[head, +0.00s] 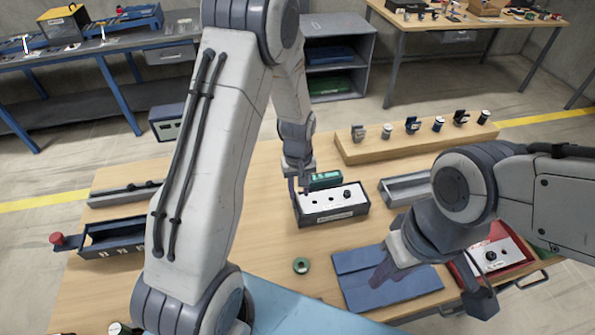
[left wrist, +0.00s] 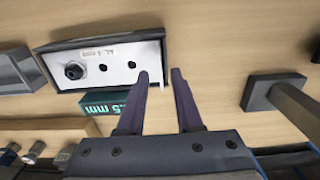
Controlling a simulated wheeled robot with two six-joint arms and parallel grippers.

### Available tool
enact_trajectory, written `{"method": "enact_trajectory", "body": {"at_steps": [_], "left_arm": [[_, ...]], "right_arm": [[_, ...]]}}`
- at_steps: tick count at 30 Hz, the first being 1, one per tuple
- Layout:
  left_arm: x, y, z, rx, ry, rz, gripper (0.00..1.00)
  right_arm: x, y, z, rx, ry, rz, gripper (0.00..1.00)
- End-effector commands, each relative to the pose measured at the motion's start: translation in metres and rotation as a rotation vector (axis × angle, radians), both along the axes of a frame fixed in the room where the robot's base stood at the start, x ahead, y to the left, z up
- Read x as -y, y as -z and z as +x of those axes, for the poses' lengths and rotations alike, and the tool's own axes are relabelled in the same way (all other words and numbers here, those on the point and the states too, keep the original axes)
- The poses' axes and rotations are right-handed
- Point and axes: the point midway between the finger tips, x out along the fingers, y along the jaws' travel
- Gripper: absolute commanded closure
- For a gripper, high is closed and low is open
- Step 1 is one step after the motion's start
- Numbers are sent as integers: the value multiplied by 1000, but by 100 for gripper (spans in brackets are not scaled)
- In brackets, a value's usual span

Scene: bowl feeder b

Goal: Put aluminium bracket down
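I cannot pick out an aluminium bracket for certain in either view. My left gripper (head: 300,188) is over the table behind a dark box with a white top panel (head: 333,198). In the left wrist view the fingers (left wrist: 160,95) stand apart with nothing visible between them. The box (left wrist: 105,65) there has a label that seems to read "AL 4 mm", two holes and a black knob. My right gripper (head: 432,285) is open and empty over the blue mat.
A wooden rack (head: 415,146) with several small parts stands at the back. A grey tray (head: 400,191) is right of the box. A dark blue bin (head: 110,241) is at the left.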

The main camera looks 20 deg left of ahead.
Motion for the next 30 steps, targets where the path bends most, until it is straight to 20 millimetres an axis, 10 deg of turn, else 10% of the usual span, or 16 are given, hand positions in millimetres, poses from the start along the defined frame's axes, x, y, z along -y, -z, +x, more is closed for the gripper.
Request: {"method": "enact_trajectory", "body": {"at_steps": [20,30], "left_arm": [[17,-112,-12,6,75,-3,66],[135,-162,-173,45,915,-43,66]], "right_arm": [[0,27,0,-1,2,-1,66],[0,27,0,-1,2,-1,66]]}}
